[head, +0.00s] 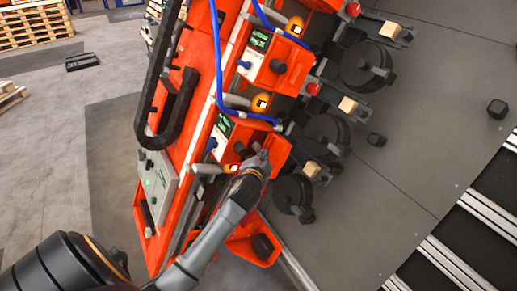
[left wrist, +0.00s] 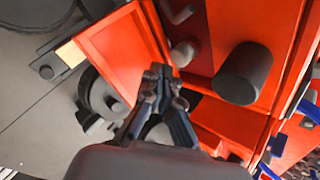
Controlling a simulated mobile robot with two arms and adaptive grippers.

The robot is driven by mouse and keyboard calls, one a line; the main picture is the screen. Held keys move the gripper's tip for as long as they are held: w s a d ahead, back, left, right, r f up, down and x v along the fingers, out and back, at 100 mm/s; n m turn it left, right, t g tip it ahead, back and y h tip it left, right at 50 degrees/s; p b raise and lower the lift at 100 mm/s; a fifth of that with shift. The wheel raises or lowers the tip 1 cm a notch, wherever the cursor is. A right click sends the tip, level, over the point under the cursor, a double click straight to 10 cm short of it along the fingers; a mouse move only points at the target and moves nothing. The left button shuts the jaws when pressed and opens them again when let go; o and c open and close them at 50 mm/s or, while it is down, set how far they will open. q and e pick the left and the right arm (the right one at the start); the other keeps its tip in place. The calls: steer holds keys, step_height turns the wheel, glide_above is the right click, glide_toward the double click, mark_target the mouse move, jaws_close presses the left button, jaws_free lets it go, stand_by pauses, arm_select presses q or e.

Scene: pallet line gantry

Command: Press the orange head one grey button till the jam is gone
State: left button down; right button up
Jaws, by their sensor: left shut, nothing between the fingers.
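Several orange heads stand in a row on an orange frame in the head view. My left gripper (head: 263,158) is at the nearest orange head (head: 277,163), in front of its face. In the left wrist view my left gripper (left wrist: 160,76) is shut and empty, its tips close to a small light grey button (left wrist: 182,53) on the orange panel (left wrist: 122,52). I cannot tell whether they touch. A large dark knob (left wrist: 244,73) sits to the right of the button. The head number is not readable. The right gripper is not in view.
Dark round wheels (head: 293,195) with pale blocks (head: 311,169) line the heads' right side. A blue hose (head: 219,60) runs along the frame. A grey control box (head: 157,180) is at left.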

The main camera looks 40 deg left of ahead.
arm_select(q)
steer(key=shift+w+a+r, duration=0.1)
steer(key=shift+a, duration=0.05)
steer(key=shift+a, duration=0.25)
steer(key=shift+w+a+p, duration=0.25)
steer(key=shift+a+p, duration=0.05)
steer(key=shift+a, duration=0.2)
stand_by(0.8)
steer(key=shift+d, duration=0.1)
steer(key=shift+s+d, duration=0.35)
steer(key=shift+d, duration=0.45)
